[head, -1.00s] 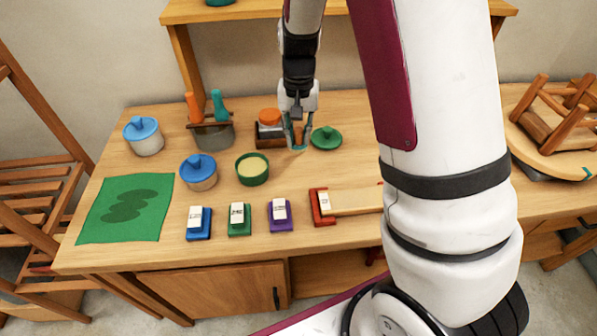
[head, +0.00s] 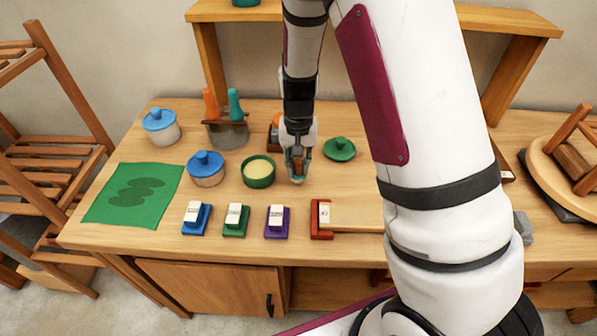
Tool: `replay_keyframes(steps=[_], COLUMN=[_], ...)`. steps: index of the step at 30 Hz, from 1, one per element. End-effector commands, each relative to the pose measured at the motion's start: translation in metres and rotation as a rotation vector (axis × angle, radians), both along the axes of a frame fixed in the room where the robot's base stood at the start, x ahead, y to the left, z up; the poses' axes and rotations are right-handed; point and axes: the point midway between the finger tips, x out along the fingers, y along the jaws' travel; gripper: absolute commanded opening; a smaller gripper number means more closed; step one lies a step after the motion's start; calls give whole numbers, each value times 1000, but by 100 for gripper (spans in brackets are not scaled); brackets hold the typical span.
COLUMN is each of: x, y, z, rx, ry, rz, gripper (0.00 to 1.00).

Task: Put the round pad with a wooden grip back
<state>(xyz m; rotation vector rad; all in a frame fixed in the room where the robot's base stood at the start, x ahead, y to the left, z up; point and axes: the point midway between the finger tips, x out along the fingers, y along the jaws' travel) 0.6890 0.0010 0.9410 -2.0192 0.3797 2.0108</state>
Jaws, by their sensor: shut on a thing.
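My gripper (head: 297,170) points down over the middle of the workbench. It is shut on a small brownish thing, which seems to be the wooden grip of the round pad (head: 297,165). The fingers hide most of it, and I cannot tell whether it touches the bench. The gripper is just right of an open green tub (head: 259,171) with pale contents and left of a round green lid with a knob (head: 340,149). An orange-topped thing (head: 275,121) stands behind the gripper, partly hidden.
Blue-lidded jars (head: 206,168) and a pot with orange and teal handles (head: 227,133) stand left. A green cloth (head: 133,195) lies at far left. Blue, green and purple stamp-like blocks (head: 276,221) line the front beside a red-ended board (head: 350,216). An upturned stool (head: 570,150) is at right.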

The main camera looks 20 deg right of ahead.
Motion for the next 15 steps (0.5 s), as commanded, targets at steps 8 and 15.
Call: replay_keyframes(steps=[8,15], x=[0,0], y=[0,0], z=[-29,-29], rx=[1,1], ry=[2,2], rz=[-1,-1], gripper=[0,0])
